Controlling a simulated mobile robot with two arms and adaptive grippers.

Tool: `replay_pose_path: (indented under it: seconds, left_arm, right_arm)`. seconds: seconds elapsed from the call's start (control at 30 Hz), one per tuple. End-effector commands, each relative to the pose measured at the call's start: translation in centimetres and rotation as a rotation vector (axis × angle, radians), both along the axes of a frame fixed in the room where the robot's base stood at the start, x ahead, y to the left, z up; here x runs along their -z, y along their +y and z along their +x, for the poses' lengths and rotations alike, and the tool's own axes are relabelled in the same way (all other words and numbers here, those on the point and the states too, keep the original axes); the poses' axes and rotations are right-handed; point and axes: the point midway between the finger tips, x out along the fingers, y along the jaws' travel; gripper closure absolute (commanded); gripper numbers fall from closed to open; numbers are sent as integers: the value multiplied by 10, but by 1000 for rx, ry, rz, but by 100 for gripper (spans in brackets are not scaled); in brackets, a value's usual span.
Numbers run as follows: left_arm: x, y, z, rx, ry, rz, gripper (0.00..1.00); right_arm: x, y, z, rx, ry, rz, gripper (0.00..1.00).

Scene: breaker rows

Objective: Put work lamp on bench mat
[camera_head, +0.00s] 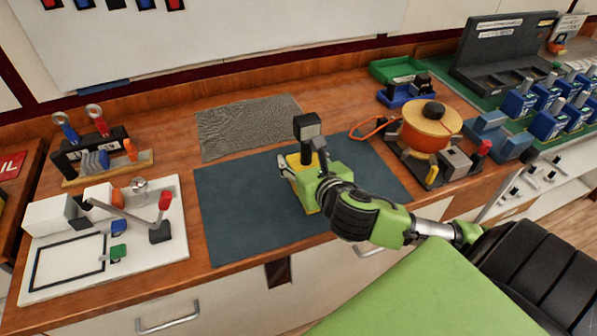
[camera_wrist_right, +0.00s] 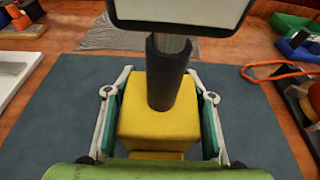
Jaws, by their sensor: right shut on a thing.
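The work lamp (camera_wrist_right: 152,112) has a yellow block base, a dark post and a dark-framed head with a pale face. In the head view the lamp (camera_head: 307,128) stands upright over the bench mat (camera_head: 237,212), a dark blue-grey sheet on the wooden bench. My right gripper (camera_head: 296,167) is shut on the lamp's yellow base. In the right wrist view its fingers (camera_wrist_right: 158,108) lie on both sides of the base. The lamp's underside is hidden, so I cannot tell whether it touches the mat. My left gripper is not in view.
A grey textured mat (camera_head: 248,126) lies behind the bench mat. A white board (camera_head: 60,262) with a red-handled lever stands at left. An orange reel (camera_head: 428,130) and an orange cable loop (camera_head: 372,128) are at right. The left part of the bench mat is clear.

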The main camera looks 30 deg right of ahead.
Motion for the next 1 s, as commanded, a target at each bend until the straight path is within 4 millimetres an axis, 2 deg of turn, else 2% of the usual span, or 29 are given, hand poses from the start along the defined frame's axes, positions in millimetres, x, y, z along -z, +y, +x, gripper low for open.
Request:
replay_pose_path:
  seconds: [0.17, 0.37, 0.73, 0.77, 0.8, 1.0]
  left_arm:
    - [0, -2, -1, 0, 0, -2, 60]
    - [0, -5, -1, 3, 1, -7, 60]
    - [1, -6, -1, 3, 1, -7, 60]
    - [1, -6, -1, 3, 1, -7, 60]
    - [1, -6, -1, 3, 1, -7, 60]
    - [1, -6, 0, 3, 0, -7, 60]
  right_arm:
    - [8, 0, 8, -1, -3, 1, 87]
    - [36, 0, 7, 0, -1, 1, 87]
    - [40, 0, 7, -1, -3, -1, 87]
    - [41, 0, 7, -1, 0, -1, 43]
    - [41, 1, 7, -1, 0, -1, 33]
    - [41, 0, 6, -1, 0, -1, 33]
